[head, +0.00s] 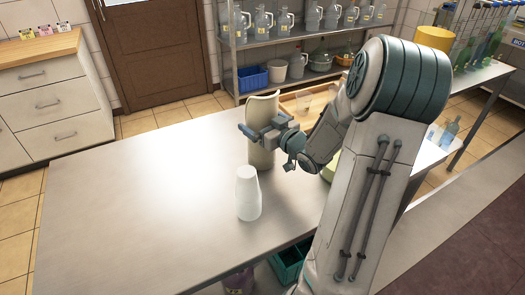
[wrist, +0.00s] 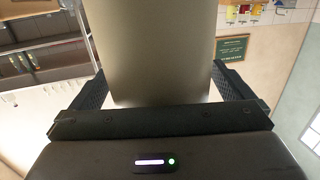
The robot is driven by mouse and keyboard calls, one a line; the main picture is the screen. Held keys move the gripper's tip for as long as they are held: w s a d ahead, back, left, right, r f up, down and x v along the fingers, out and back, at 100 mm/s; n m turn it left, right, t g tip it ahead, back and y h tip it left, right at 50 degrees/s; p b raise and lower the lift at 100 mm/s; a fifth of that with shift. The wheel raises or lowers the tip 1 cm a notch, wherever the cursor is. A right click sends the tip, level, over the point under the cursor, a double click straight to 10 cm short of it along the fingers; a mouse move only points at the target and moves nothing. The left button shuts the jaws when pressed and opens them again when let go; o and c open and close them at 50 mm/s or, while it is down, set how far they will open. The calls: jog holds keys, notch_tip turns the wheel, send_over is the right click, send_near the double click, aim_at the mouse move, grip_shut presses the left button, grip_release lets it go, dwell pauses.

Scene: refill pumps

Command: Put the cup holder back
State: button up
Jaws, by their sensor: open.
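The cup holder, apparently the tall beige cylinder (head: 262,153) with a curved cut-out top, stands upright on the steel table (head: 130,190). My gripper (head: 262,127) is at its upper part, with the fingers on either side of it. In the wrist view the beige cylinder (wrist: 158,45) fills the space between the spread fingers of my gripper (wrist: 158,75). A gap shows beside each finger, so the gripper is open around the holder. A stack of white cups (head: 248,195) stands apart on the table, in front of the holder.
A shallow wooden tray (head: 291,105) sits behind the holder. My arm hides part of the table's right side and a pale green thing (head: 329,171). The left of the table is clear. A shelf with jugs (head: 262,22) stands behind, and a teal crate (head: 287,266) is below the front edge.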

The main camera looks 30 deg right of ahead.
jog(key=shift+r, duration=0.1)
jog(key=c, duration=1.6)
